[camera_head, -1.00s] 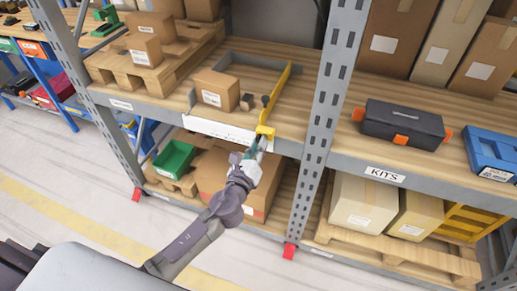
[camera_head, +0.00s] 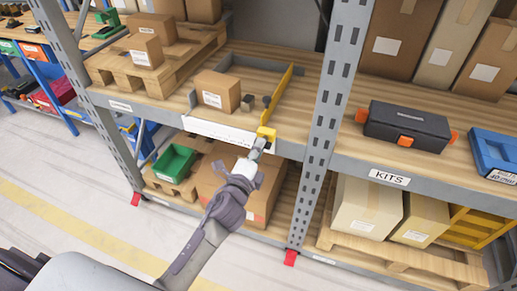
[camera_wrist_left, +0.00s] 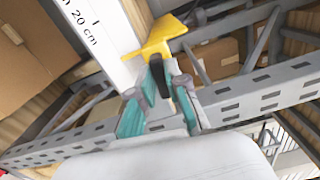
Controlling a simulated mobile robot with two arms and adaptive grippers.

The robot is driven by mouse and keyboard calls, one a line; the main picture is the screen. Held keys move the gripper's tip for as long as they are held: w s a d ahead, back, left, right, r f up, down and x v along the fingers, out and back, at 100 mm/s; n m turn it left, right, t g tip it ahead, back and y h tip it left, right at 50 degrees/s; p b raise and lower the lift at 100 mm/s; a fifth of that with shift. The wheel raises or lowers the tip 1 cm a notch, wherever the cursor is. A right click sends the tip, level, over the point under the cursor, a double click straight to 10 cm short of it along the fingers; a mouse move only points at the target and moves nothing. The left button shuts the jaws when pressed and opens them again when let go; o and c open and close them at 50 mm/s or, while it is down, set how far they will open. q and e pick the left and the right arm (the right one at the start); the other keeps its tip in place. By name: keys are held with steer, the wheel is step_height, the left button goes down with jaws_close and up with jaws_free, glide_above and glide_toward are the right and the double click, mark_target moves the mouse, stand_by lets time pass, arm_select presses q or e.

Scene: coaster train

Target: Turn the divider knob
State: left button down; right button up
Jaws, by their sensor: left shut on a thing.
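The yellow divider (camera_head: 284,92) runs front to back on the middle shelf, with a yellow bracket (camera_head: 267,132) at the front edge. In the left wrist view the yellow bracket (camera_wrist_left: 157,38) is just past my fingertips. A dark knob (camera_wrist_left: 156,70) hangs below it between the teal fingers. My left gripper (camera_wrist_left: 160,88) is shut on this knob. In the head view my left gripper (camera_head: 260,146) reaches up to the bracket from the front, its fingers mostly hidden by the wrist. My right gripper is not in view.
A cardboard box (camera_head: 217,91) and small dark blocks (camera_head: 248,102) stand left of the divider. A white ruler strip (camera_head: 215,131) runs along the shelf edge. A steel upright (camera_head: 334,105) stands to the right. A green bin (camera_head: 174,163) sits below.

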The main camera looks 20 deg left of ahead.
arm_select(q)
steer(key=n, duration=0.4)
steer(key=shift+f+n, duration=0.15)
steer(key=shift+n, duration=0.25)
stand_by(0.4)
steer(key=c, duration=1.2)
jaws_free()
steer(key=shift+o, duration=0.2)
steer(key=s, duration=1.2)
steer(key=shift+a, duration=0.2)
